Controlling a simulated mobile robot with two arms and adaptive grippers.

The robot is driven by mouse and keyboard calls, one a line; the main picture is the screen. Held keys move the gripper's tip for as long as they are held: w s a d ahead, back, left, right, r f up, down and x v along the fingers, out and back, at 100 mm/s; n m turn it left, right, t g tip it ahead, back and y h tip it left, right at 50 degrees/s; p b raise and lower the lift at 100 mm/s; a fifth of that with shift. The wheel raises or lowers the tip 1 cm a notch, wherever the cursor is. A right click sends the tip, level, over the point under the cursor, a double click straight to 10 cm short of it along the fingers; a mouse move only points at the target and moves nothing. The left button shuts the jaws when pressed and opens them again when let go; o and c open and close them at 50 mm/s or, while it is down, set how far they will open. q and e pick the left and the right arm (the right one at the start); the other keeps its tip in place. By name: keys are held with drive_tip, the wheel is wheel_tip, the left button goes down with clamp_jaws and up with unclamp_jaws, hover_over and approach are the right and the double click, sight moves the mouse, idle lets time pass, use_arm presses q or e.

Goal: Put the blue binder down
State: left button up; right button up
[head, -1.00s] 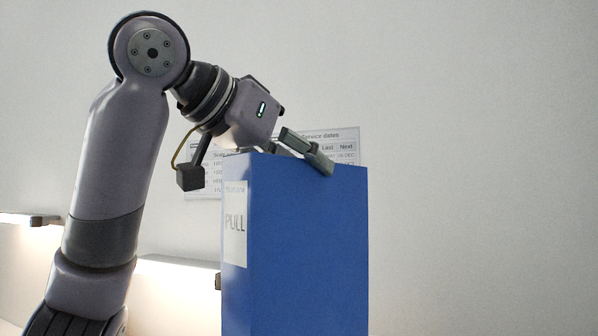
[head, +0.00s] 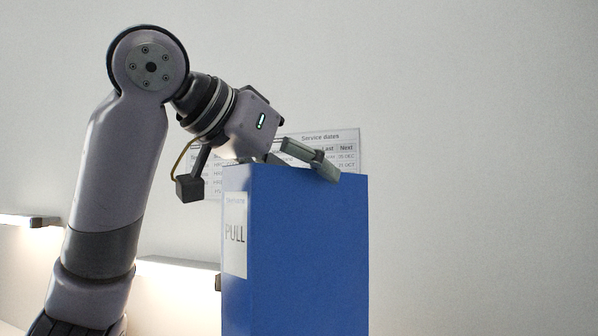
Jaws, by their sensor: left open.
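My left gripper (head: 298,160) is at the binder's top edge and is open. One finger slants across the top towards the right front; the other is mostly hidden behind the binder's top. I cannot tell whether the fingers touch the binder. My right gripper is not in view.
A "Service dates" sheet (head: 345,138) hangs on the pale wall behind, partly covered by gripper and binder. Lit strip fixtures (head: 180,264) run along the wall at lower left. The space right of the binder looks clear.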

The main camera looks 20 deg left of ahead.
use_arm(q)
drive_tip(key=shift+r, duration=0.25)
drive_tip(key=b+v, duration=0.2)
drive_tip(key=v, duration=0.8)
drive_tip(key=shift+s+a+b, duration=0.15)
drive_tip(key=shift+s+b, duration=0.15)
drive_tip(key=shift+s, duration=0.05)
drive_tip(key=shift+s+a+r, duration=0.25)
drive_tip(key=shift+s, duration=0.3)
